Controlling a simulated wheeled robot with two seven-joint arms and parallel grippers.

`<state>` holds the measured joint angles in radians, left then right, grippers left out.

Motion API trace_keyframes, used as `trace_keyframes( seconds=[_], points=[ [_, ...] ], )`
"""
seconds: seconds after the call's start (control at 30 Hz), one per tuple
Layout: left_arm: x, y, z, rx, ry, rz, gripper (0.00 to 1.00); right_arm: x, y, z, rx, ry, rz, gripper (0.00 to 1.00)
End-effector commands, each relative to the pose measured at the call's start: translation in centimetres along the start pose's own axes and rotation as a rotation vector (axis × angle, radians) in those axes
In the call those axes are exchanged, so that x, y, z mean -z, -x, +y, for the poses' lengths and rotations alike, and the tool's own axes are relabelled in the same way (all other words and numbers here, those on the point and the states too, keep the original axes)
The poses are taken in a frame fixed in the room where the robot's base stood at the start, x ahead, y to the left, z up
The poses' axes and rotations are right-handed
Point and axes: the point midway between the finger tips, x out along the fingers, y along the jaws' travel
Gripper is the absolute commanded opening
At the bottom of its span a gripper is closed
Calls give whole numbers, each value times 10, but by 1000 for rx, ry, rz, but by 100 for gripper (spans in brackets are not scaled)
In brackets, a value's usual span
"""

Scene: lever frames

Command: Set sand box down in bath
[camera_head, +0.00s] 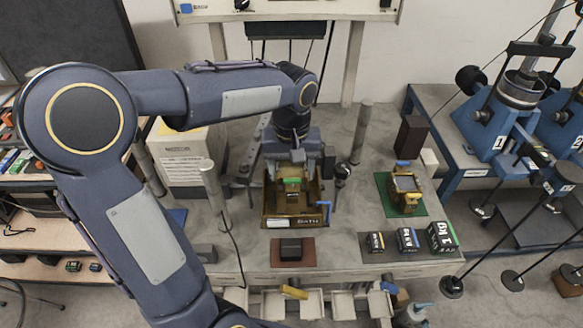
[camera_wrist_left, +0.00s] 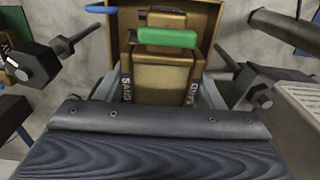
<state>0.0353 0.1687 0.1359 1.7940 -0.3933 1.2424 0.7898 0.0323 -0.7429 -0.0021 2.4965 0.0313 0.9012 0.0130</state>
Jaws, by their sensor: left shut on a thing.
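My left gripper (camera_head: 291,172) reaches down over the bath from behind and is shut on the sand box. The sand box (camera_head: 291,188) is small and brassy with a green top bar. In the left wrist view the sand box (camera_wrist_left: 160,78) sits upright between the fingers (camera_wrist_left: 160,95), lettering on its sides. The bath (camera_head: 283,222) is an open brown tray labelled BATH, with a blue handle at its right; its wall shows behind the box in the wrist view (camera_wrist_left: 205,18). The box appears within the bath's outline; whether it touches the floor is hidden. My right gripper is not in view.
A similar box (camera_head: 405,194) stands on a green mat (camera_head: 425,208) at right. Several labelled weights (camera_head: 407,240) line the front right. A dark block on a red mat (camera_head: 293,252) lies in front of the bath. Posts (camera_head: 361,130) (camera_head: 214,190) flank the bath.

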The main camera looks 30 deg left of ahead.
Motion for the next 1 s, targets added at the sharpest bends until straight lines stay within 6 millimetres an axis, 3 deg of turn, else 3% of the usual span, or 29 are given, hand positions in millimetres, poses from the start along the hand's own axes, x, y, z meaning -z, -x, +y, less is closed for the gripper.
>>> trace_keyframes(
  seconds=[1.0],
  points=[
    [0, -56, 1, -2, -1, 2, 29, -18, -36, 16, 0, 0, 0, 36]
  ],
)
